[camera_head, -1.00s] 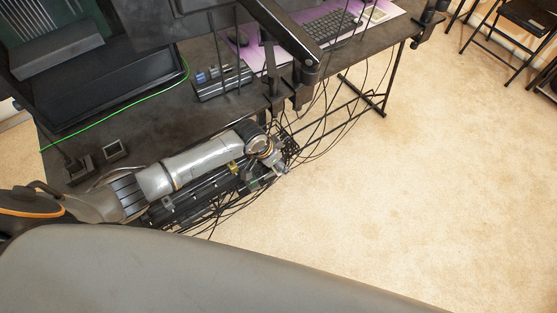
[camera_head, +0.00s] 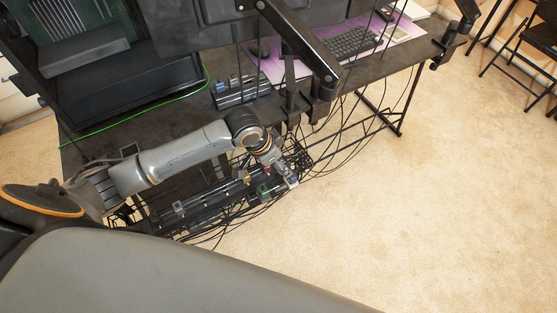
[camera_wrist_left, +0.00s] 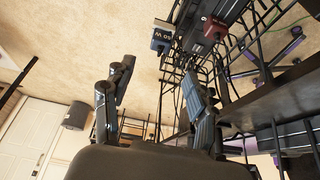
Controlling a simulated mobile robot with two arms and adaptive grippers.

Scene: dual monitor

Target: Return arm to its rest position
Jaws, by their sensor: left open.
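My left arm (camera_head: 180,157) reaches in from the left in the head view, over the front edge of the desk (camera_head: 185,110). Its wrist bends down toward the cable tray; the fingertips are hard to make out there. In the left wrist view my left gripper (camera_wrist_left: 152,85) is open, its two fingers apart with nothing between them. A blue-grey plug marked "60 W" (camera_wrist_left: 163,38) and a dark red plug (camera_wrist_left: 214,28) lie beyond the fingertips, apart from them. My right gripper is not in view.
A black wire cable tray (camera_head: 210,205) with adapters and loose cables hangs along the desk front, close to the arm. A monitor arm (camera_head: 300,45), power strip (camera_head: 242,92) and keyboard (camera_head: 354,42) are above. Carpet (camera_head: 420,190) at the right is clear.

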